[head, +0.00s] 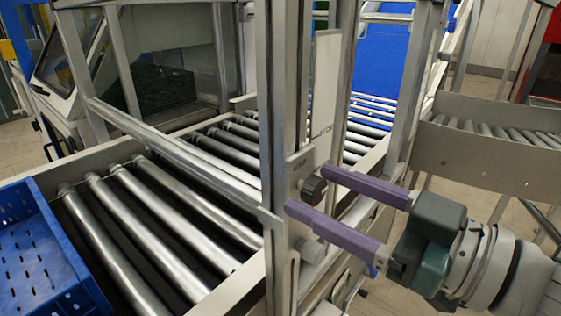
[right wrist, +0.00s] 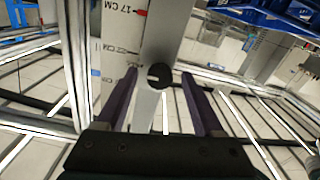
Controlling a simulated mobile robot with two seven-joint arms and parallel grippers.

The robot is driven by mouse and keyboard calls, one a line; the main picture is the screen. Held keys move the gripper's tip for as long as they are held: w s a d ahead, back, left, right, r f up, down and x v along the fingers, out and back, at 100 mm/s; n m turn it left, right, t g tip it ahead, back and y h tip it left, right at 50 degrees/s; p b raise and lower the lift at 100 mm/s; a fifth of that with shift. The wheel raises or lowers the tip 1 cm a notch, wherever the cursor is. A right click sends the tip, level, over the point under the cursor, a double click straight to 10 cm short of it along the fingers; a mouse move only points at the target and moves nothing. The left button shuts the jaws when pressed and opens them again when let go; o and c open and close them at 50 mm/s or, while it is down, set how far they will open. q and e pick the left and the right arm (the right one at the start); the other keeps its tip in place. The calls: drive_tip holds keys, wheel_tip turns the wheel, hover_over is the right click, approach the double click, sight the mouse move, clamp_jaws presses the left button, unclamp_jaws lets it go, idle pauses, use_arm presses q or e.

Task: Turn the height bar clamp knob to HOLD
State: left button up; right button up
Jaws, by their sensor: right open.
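In the right wrist view the gripper (right wrist: 160,80) has one finger on each side of the knob, with gaps between. My left gripper is out of view.
A roller conveyor (head: 160,215) runs behind the frame, with a blue crate (head: 40,255) at the left. A metal rail (head: 170,150) crosses in front of the rollers. A printed scale (right wrist: 120,40) reading "17 CM" stands left of the knob in the wrist view.

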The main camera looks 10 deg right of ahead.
clamp_jaws()
idle(0.4)
drive_tip(key=shift+n, duration=0.4)
drive_tip(key=n, duration=0.3)
drive_tip(key=shift+n, duration=0.3)
drive_tip(key=n, duration=0.4)
drive_tip(key=shift+n+b, duration=0.3)
drive_tip(key=shift+b, duration=0.05)
drive_tip(key=n+b, duration=0.1)
drive_tip(key=n, duration=0.3)
drive_tip(key=shift+f+n, duration=0.1)
drive_tip(key=shift+n, duration=0.2)
drive_tip(key=n+b, duration=0.1)
drive_tip(key=n, duration=0.3)
drive_tip(key=shift+n, duration=0.3)
unclamp_jaws()
